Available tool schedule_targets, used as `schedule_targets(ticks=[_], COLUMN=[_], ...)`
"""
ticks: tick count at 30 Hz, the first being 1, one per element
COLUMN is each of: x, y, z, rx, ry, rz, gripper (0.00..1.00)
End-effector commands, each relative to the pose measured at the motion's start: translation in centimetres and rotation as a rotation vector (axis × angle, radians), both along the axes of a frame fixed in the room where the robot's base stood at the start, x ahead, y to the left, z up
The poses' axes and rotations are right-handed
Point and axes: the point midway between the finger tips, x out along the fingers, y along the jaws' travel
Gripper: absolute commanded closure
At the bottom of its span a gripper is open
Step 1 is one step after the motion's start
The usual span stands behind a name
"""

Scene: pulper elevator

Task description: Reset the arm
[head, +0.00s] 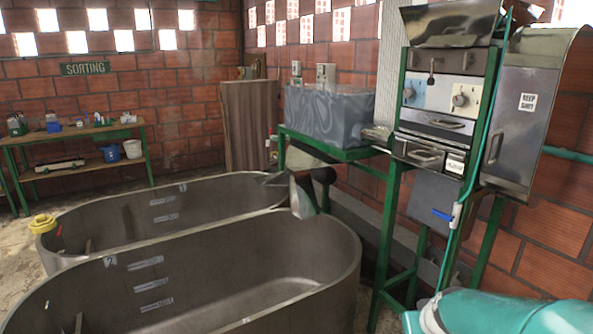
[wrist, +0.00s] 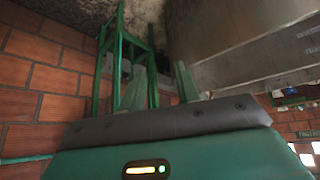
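My arm shows as a teal, rounded link (head: 510,312) at the bottom right of the head view, low in front of the pulper stand. In the wrist view my gripper (wrist: 158,88) reaches up from a teal housing with a dark grey band. Its two pale green fingers stand apart with nothing visible between them. The picture is turned over, with the floor at the top. The green stand (wrist: 122,40) and the brick wall (wrist: 45,80) lie beyond the fingers. The fingers are not clearly seen in the head view.
The pulper machine (head: 440,95) stands on a green metal frame (head: 386,240) to the right, with a metal cabinet (head: 525,110) beside it. Two large grey tanks (head: 300,300) fill the front left. A workbench (head: 85,132) stands at the back left.

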Motion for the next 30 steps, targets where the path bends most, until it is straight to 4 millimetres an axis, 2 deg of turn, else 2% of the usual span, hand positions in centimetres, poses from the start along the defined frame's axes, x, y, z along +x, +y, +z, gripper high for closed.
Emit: schedule_targets(ticks=[1, 6, 13, 18, 21, 30], x=[-0.8, -4.4, -10.9, -14.8, -15.9, -16.1], y=[1.9, 7.1, 11.9, 13.5, 13.8, 13.8], z=[1.6, 5.4, 9.0, 10.1, 10.3, 10.3], rx=[0.026, 0.087, 0.091, 0.062, 0.050, 0.048], ry=[-0.009, 0.008, 0.049, 0.075, 0.083, 0.086], rz=[0.021, 0.072, 0.099, 0.081, 0.071, 0.067], gripper=[0.68, 0.68, 0.68, 0.68, 0.68, 0.68])
